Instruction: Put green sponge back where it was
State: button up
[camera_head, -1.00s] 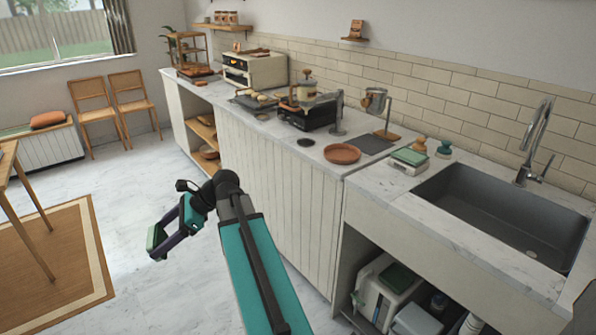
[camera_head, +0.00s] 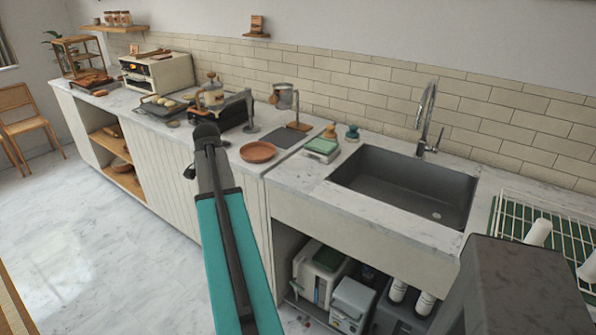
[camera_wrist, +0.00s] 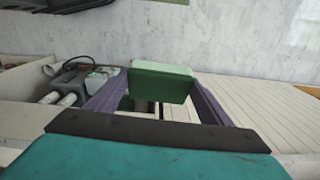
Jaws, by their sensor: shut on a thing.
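A green sponge (camera_wrist: 162,79) sits between the two dark purple fingers of my gripper (camera_wrist: 160,92) in the wrist view. My gripper is shut on it. In the head view, the gripper and sponge are hidden behind my own teal arm. On the counter just left of the sink, a small pale item with a green top (camera_head: 322,145) stands by two little rounded brush-like items, one orange (camera_head: 330,131) and one green (camera_head: 352,133). I cannot tell whether that green top is another sponge.
The sink (camera_head: 405,185) is set in the pale counter (camera_head: 300,180). A brown round plate (camera_head: 258,152), coffee gear and a toaster oven (camera_head: 157,72) stand further left. A wire dish rack (camera_head: 545,225) is at the right. Machines and bottles fill the open shelf below. The floor at left is clear.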

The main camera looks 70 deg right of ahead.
jog(key=s+d+r+h+p, duration=0.1)
jog(key=s+d+r+h, duration=0.1)
jog(key=s+d, duration=0.4)
jog(key=s+d+r+g+h+p, duration=0.1)
jog(key=s+d+r, duration=0.3)
jog(key=s, duration=0.9)
jog(key=d, duration=0.3)
jog(key=shift+s+h+p, duration=0.3)
jog(key=shift+h, duration=0.1)
jog(key=shift+d, duration=0.1)
jog(key=w+d+p, duration=0.1)
jog(key=d, duration=0.4)
jog(key=w+d+f+p, duration=0.1)
jog(key=w+d+p, duration=0.1)
jog(key=d, duration=0.3)
jog(key=w+d+p, duration=0.1)
jog(key=d, duration=0.4)
jog(key=shift+w+d+f, duration=0.1)
jog(key=shift+w+f, duration=0.1)
jog(key=shift+f, duration=0.1)
jog(key=shift+f+p, duration=0.1)
jog(key=shift+p, duration=0.2)
jog(key=shift+f+p, duration=0.8)
jog(key=shift+f, duration=0.9)
